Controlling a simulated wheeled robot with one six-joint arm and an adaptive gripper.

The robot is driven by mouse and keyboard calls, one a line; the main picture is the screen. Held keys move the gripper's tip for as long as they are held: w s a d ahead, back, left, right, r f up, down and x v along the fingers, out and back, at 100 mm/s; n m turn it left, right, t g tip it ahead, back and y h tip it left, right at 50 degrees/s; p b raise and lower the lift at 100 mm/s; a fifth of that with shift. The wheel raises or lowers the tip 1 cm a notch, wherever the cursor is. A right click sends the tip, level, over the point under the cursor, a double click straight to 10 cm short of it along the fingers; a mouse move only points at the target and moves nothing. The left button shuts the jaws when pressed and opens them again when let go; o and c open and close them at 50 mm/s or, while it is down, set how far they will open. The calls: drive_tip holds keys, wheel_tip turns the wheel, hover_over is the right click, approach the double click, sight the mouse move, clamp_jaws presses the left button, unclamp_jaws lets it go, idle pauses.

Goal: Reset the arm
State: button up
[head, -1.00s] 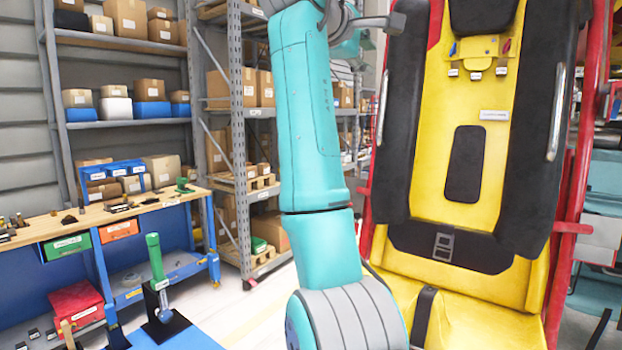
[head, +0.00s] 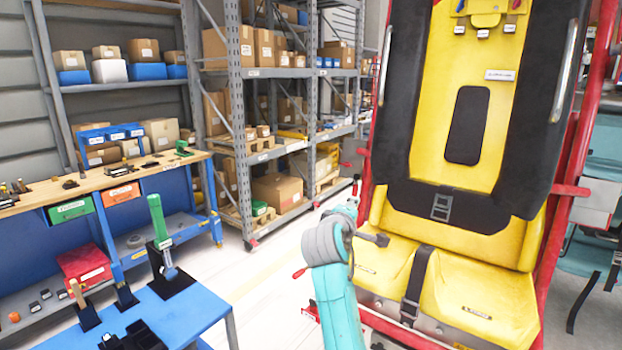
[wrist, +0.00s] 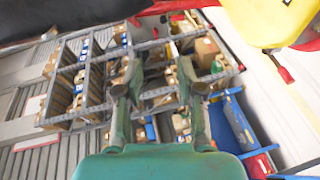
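My teal arm (head: 335,290) is low at the front in the head view, bent beside the left edge of a yellow seat (head: 470,215). In the wrist view my gripper (wrist: 158,72) has its two fingers spread apart, with nothing between them. Shelving shows behind the fingers, tilted in the picture. In the head view I cannot make out the gripper's fingers clearly.
The coaster seat has black padded restraints (head: 400,90) and a red frame (head: 580,130). A blue table (head: 190,310) with a green-handled tool (head: 158,220) stands front left. A workbench (head: 100,190) and shelves (head: 290,140) stand behind. White floor between is clear.

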drive_tip(key=s+d+f+y, duration=0.1)
drive_tip(key=s+f, duration=0.5)
drive_tip(key=f, duration=0.4)
drive_tip(key=s+d+f+m+y, duration=0.1)
drive_tip(key=s+f, duration=0.5)
drive_tip(key=f, duration=0.4)
drive_tip(key=s+d+f+y, duration=0.2)
drive_tip(key=s+f, duration=0.3)
drive_tip(key=f, duration=0.4)
drive_tip(key=s+d+f+m, duration=0.1)
drive_tip(key=s+f, duration=0.2)
drive_tip(key=s, duration=0.4)
drive_tip(key=s+f+m+y, duration=0.1)
drive_tip(key=s+f, duration=0.3)
drive_tip(key=s, duration=0.3)
drive_tip(key=s+d+f+m, duration=0.1)
drive_tip(key=s+f, duration=0.2)
drive_tip(key=s, duration=0.4)
drive_tip(key=s+r+m, duration=0.2)
drive_tip(key=s+r, duration=0.1)
drive_tip(key=s, duration=0.7)
drive_tip(key=s+d+r+m, duration=0.1)
drive_tip(key=s+r+m, duration=0.2)
drive_tip(key=s, duration=0.8)
drive_tip(key=s+d+r+m, duration=0.1)
drive_tip(key=s+r+m, duration=0.2)
drive_tip(key=s, duration=0.7)
drive_tip(key=shift+s+d+r, duration=0.15)
drive_tip(key=shift+d+r, duration=0.1)
drive_tip(key=shift+r, duration=0.3)
